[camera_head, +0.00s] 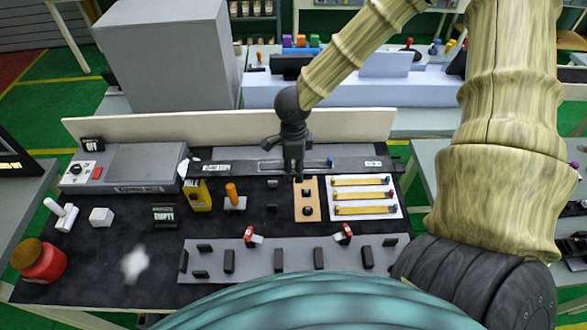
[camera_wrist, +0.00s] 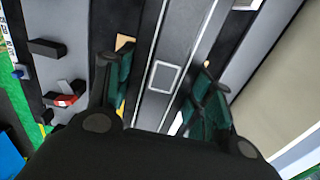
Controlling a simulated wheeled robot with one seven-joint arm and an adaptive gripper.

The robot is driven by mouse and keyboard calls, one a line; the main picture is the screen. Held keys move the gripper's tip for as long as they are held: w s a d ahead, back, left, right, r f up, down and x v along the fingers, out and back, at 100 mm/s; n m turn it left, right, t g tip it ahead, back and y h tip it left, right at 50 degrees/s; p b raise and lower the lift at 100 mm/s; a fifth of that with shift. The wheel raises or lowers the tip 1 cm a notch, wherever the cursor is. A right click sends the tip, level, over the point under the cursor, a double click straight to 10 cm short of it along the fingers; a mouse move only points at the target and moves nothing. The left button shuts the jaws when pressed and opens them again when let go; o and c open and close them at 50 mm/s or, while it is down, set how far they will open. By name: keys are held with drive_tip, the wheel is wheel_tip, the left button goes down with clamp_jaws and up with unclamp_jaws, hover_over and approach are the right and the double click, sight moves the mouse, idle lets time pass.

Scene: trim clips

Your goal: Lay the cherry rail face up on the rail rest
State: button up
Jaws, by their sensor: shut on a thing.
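My gripper (camera_head: 294,172) points down at the back of the workbench, over a long dark rail (camera_head: 240,167) that lies left to right. In the wrist view my two green-padded fingers (camera_wrist: 162,92) stand on either side of a long dark strip with a pale square outline (camera_wrist: 165,77); they are shut on this rail. No cherry colour shows on it, and I cannot read its labels. I cannot tell whether it touches the surface below. The rail rest is not clearly marked; a long grey plate (camera_head: 210,262) with several black blocks lies along the front.
Two red clips (camera_head: 251,236) (camera_head: 346,232) stand at the grey plate. A wooden block (camera_head: 306,188) and a white tray with yellow strips (camera_head: 366,182) lie just in front of my gripper. A pale back board (camera_head: 170,130) runs behind.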

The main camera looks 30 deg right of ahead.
drive_tip(key=shift+w+d, duration=0.25)
drive_tip(key=shift+w, duration=0.15)
drive_tip(key=w+d+f, duration=0.1)
drive_tip(key=w+d, duration=0.4)
drive_tip(key=w, duration=0.3)
drive_tip(key=w+d+f, duration=0.1)
drive_tip(key=w+d, duration=0.4)
drive_tip(key=w, duration=0.3)
drive_tip(key=shift+s+a+f+b, duration=0.1)
drive_tip(key=shift+f+b, duration=1)
drive_tip(key=shift+f, duration=1.1)
drive_tip(key=shift+s+a+f+b, duration=0.1)
drive_tip(key=shift+f+b, duration=1)
drive_tip(key=shift+f, duration=1.1)
drive_tip(key=o, duration=1.3)
drive_tip(key=shift+r, duration=0.15)
drive_tip(key=shift+w+r, duration=0.1)
drive_tip(key=shift+w, duration=0.05)
